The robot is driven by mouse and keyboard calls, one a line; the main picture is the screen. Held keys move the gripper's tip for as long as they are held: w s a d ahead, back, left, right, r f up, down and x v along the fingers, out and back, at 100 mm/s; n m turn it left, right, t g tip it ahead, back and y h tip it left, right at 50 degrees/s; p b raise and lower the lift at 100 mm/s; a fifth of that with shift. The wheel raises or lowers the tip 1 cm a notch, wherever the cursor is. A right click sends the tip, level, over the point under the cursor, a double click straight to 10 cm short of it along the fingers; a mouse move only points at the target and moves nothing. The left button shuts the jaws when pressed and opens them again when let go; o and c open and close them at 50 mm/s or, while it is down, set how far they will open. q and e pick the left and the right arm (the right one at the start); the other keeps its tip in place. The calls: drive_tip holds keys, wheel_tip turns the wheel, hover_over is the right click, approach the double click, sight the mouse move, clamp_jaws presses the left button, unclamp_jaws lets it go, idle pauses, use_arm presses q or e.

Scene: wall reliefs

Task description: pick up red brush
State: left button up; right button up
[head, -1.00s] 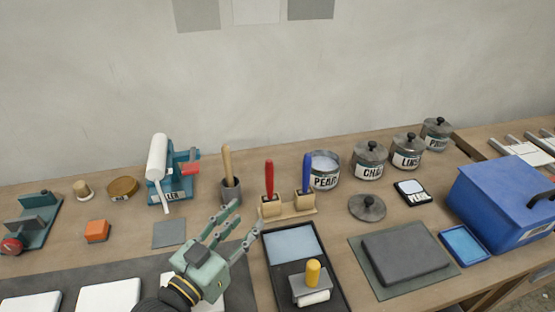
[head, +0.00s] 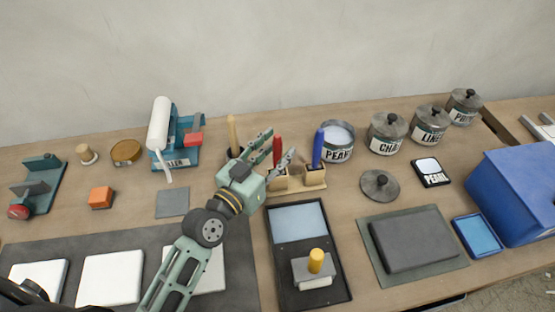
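The red brush (head: 277,150) stands upright, handle up, in the left part of a small wooden holder (head: 298,188). A blue-handled brush (head: 318,149) stands in the right part of the same holder. My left gripper (head: 281,145) is open, with its fingers spread around the red handle. One finger lies behind and left of the handle, the other in front and to the right. I cannot tell whether either finger touches it. The lower part of the red brush is partly hidden by my gripper. My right gripper is not in view.
A wooden-handled tool in a grey cup (head: 233,153) stands just left of my gripper. An open pearl jar (head: 338,143) stands right of the holder. A loose lid (head: 380,185) lies to the right.

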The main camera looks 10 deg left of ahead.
use_arm(q)
drive_tip(key=shift+w+d, duration=0.15)
drive_tip(key=shift+w, duration=0.15)
drive_tip(key=shift+s, duration=0.1)
drive_tip(key=shift+c, duration=0.5)
drive_tip(key=c, duration=0.4)
clamp_jaws()
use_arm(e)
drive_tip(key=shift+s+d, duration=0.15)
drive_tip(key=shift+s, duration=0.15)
use_arm(q)
drive_tip(key=shift+r, duration=0.1)
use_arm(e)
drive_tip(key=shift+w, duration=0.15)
